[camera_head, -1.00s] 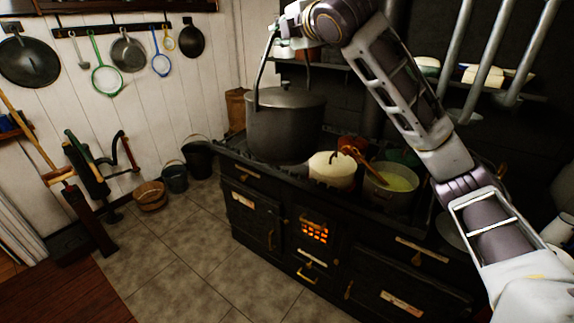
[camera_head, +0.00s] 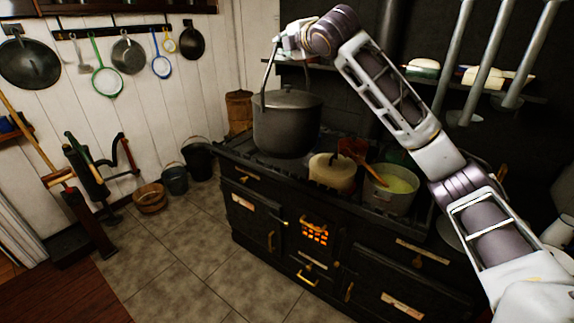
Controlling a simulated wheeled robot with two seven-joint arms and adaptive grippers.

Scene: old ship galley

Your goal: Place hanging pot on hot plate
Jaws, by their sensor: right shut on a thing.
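The large dark grey lidded pot (camera_head: 286,128) hangs upright by its tall wire handle, over the left end of the black stove (camera_head: 262,190). My right gripper (camera_head: 282,47) is at the top of this handle and shut on it; its fingertips are small and partly hidden. The pot's base is very close to the stove top; I cannot tell whether it touches. The pot covers part of the cooking surface, so the hot plate under it is hidden. My left gripper is not in view.
A shelf (camera_head: 420,78) runs behind. Buckets (camera_head: 174,179) stand on the floor at left. The middle floor is clear.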

